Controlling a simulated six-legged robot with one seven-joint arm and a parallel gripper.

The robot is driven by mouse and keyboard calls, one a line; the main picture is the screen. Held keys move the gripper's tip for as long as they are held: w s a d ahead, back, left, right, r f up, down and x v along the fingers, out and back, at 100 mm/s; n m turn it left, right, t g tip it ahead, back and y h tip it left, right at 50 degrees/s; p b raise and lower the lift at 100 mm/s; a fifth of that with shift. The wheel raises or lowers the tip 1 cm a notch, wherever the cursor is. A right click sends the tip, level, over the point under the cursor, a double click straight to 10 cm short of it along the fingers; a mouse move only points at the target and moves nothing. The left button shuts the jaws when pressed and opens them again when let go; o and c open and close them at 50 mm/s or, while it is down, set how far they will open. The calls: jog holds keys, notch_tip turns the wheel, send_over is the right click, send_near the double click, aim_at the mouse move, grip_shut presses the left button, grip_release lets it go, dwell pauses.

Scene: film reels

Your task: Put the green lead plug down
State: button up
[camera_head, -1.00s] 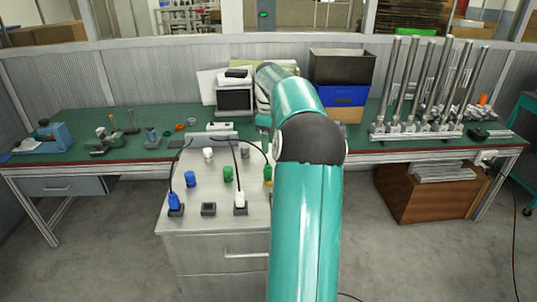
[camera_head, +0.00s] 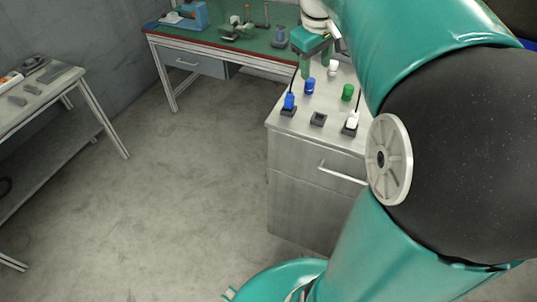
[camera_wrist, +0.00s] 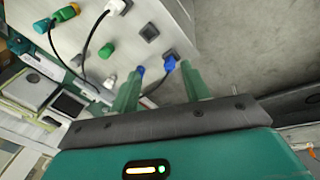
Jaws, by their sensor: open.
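The green lead plug (camera_wrist: 42,25), with a yellow part beside it (camera_wrist: 63,13), shows at the upper left of the wrist view over the grey cabinet top. A black lead runs from it. In the head view now it is hidden behind my arm. My gripper (camera_wrist: 162,72) is open, with nothing seen held between its fingers. It is over the far left of the cabinet, well away from the green plug; the head view also shows it (camera_head: 315,64). An empty dark square socket (camera_head: 318,119) sits between the blue plug (camera_head: 289,102) and the white plug (camera_head: 351,122).
A blue cap (camera_head: 309,86), a green cap (camera_head: 347,92) and a white cap (camera_head: 333,68) stand on the cabinet (camera_head: 290,145). Black leads arch over its top. A green workbench (camera_head: 215,35) is behind, a side table (camera_head: 40,95) at left. Open floor lies between.

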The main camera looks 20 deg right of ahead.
jog(key=s+a+f+m+t+y, duration=0.1)
jog(key=s+a+f+t, duration=0.1)
jog(key=s+a, duration=0.5)
jog(key=s+a+f+m+t+y, duration=0.1)
jog(key=s+a+f, duration=0.3)
jog(key=s+a, duration=0.4)
jog(key=a, duration=0.4)
jog(key=shift+s+f+m+t, duration=0.3)
jog(key=shift+t, duration=0.1)
jog(key=shift+d, duration=0.1)
jog(key=shift+c, duration=1.2)
jog(key=shift+d, duration=0.2)
